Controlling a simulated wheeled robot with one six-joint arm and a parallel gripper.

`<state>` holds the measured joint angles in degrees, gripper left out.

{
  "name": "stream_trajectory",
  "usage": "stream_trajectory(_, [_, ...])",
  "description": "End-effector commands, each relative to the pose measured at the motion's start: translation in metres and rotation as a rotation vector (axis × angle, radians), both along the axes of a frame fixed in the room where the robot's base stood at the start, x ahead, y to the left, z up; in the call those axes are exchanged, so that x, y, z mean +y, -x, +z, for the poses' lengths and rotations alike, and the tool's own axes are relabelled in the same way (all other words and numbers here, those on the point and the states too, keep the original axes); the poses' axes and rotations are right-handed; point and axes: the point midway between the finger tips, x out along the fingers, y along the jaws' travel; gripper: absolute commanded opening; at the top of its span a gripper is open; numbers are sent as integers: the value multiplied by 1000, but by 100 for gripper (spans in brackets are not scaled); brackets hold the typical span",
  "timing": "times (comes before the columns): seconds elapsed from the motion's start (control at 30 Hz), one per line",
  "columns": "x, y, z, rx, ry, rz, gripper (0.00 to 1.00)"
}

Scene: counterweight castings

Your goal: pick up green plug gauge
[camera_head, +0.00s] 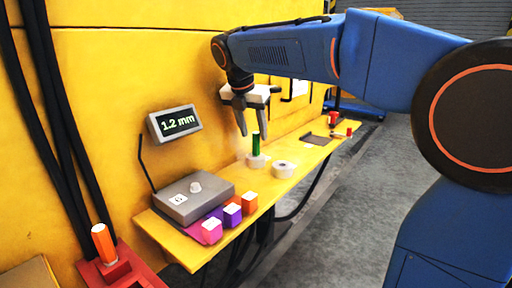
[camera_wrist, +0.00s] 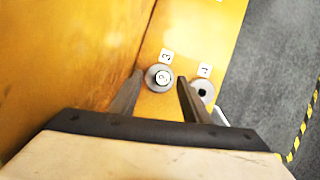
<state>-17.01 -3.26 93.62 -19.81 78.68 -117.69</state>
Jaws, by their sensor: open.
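The green plug gauge (camera_head: 255,144) stands upright in a pale round base (camera_head: 257,162) on the yellow shelf (camera_head: 205,255). My gripper (camera_head: 256,124) points down just above it, its fingers apart and empty. In the wrist view, my gripper (camera_wrist: 160,79) has one finger on each side of a round pale top (camera_wrist: 163,76) on a grey disc, which appears to be the gauge seen end-on. No green shows there. I cannot tell how much height lies between the fingertips and the gauge.
A second ring (camera_head: 284,169) with a dark hole sits close by on the right. A grey box (camera_head: 187,201) and pink, purple and orange blocks (camera_head: 232,214) are nearer. Red pieces (camera_head: 333,119) stand farther off. The yellow wall runs close behind.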

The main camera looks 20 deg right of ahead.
Motion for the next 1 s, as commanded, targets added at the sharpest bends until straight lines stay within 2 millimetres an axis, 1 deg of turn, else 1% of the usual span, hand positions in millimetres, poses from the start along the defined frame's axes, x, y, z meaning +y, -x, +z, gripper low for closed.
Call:
stream_trajectory(0.23, [-6, 0, -31, 2, 1, -2, 43])
stream_trajectory(0.33, [-9, -4, -42, 2, 1, -2, 43])
stream_trajectory(0.5, [-11, -6, -49, 0, 0, -1, 43])
stream_trajectory(0.7, [-11, -7, -49, 0, 0, -1, 43])
stream_trajectory(0.77, [-11, -7, -49, 0, 0, -1, 29])
stream_trajectory(0.8, [-11, -7, -49, 0, 0, -1, 20])
stream_trajectory(0.87, [-11, -7, -49, 0, 0, -1, 5])
stream_trajectory(0.9, [-11, -7, -49, 1, 1, 0, 0])
stream_trajectory(1.0, [-11, -7, -49, 0, 0, -1, 0])
